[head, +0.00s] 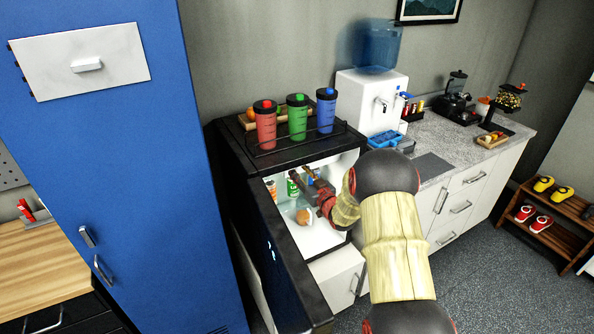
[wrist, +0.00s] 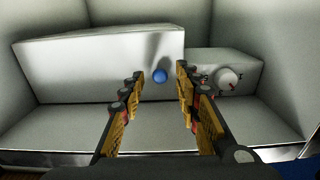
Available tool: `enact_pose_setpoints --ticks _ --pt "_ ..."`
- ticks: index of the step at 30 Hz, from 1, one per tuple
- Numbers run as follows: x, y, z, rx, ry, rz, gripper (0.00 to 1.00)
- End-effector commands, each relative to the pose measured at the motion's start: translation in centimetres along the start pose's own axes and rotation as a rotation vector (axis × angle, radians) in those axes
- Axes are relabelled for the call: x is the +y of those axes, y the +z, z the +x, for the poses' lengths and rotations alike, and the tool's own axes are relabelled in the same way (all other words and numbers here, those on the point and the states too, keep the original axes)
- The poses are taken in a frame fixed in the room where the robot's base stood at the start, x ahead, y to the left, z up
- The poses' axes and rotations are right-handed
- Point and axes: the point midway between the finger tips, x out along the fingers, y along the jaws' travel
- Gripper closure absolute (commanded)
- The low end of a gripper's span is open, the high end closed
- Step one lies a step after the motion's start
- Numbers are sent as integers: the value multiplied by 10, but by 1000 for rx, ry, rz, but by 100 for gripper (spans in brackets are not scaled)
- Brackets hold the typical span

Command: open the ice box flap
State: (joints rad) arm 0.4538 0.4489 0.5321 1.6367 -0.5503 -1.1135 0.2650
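The ice box flap (wrist: 90,68) is a pale panel across the back left of the fridge interior in the wrist view, and it looks closed. A round blue knob (wrist: 160,76) sits near its right end. My gripper (wrist: 160,70) is open, its two fingers on either side of the knob in the picture, with a gap visible on each side. I cannot tell how far the fingertips reach past the knob. In the head view my gripper (head: 312,186) is inside the small fridge (head: 322,226), partly hiding its upper interior.
A box with a white dial (wrist: 228,77) is right of the flap. The open fridge door (head: 275,255) stands at the left. A green bottle (head: 293,187) and a brownish item (head: 304,216) are inside. Red (head: 265,127), green (head: 297,119) and blue (head: 326,110) bottles stand on top.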

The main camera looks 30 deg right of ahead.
Motion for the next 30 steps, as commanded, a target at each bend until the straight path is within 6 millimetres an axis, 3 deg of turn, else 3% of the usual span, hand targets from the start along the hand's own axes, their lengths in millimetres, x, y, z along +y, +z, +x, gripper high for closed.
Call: enact_pose_setpoints --ticks 6,15,30 --pt "0 0 19 0 0 -1 67" --pt "0 -1 21 0 0 0 67" --pt "0 0 21 0 0 0 96"
